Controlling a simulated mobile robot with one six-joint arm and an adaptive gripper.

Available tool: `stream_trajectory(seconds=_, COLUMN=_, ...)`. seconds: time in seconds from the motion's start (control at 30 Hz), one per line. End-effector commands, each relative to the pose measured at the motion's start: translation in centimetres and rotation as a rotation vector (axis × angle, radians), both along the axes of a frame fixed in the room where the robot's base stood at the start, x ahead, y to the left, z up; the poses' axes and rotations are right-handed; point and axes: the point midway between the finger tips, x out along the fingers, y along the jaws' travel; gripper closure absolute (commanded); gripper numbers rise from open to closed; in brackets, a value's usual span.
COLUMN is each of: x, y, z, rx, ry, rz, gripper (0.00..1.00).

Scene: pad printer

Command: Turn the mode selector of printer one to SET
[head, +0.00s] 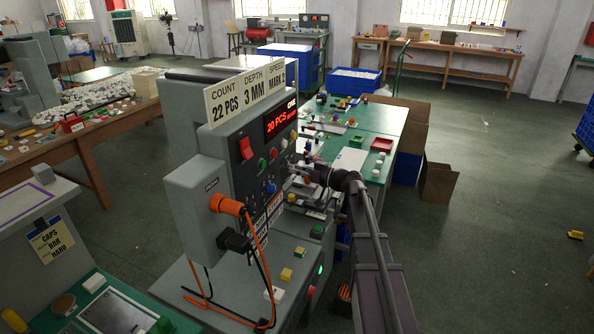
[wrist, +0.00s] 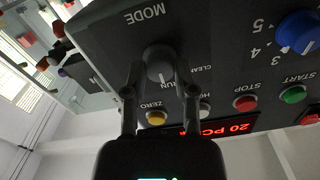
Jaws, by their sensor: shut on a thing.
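The grey mode selector knob (wrist: 160,60) sits on the dark panel of the printer, above the printed word MODE, which appears upside down in the wrist view. No SET label is readable, as my fingers cover part of the dial. My gripper (wrist: 161,78) has a finger on each side of the knob and is shut on it. In the head view my gripper (head: 300,176) reaches the front panel of printer one (head: 225,150), marked ONE; the knob is hidden there.
Yellow ZERO (wrist: 156,118), red STOP (wrist: 246,102) and green START (wrist: 293,94) buttons lie near my fingers, with a blue numbered knob (wrist: 298,32). The red display (head: 281,123) reads 20 PCS. A sign (head: 246,92) reads 22 PCS, 3 MM, MARK 2. Orange cables hang at the printer's side.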

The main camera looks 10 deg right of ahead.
Motion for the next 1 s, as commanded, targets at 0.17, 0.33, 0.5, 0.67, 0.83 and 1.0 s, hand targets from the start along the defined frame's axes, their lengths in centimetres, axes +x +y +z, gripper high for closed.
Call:
stream_trajectory(seconds=0.17, x=0.04, y=0.08, z=0.02, rx=0.045, ry=0.06, rz=0.002, gripper=1.0)
stream_trajectory(seconds=0.33, x=0.05, y=0.09, z=0.03, rx=0.113, ry=0.154, rz=0.002, gripper=1.0)
stream_trajectory(seconds=0.5, x=0.05, y=0.09, z=0.03, rx=0.198, ry=0.273, rz=0.002, gripper=1.0)
stream_trajectory(seconds=0.67, x=0.04, y=0.09, z=0.05, rx=0.288, ry=0.396, rz=0.002, gripper=1.0)
stream_trajectory(seconds=0.83, x=0.06, y=0.09, z=0.05, rx=0.382, ry=0.526, rz=0.002, gripper=1.0)
stream_trajectory(seconds=1.0, x=0.06, y=-0.06, z=0.06, rx=0.47, ry=0.645, rz=0.001, gripper=1.0)
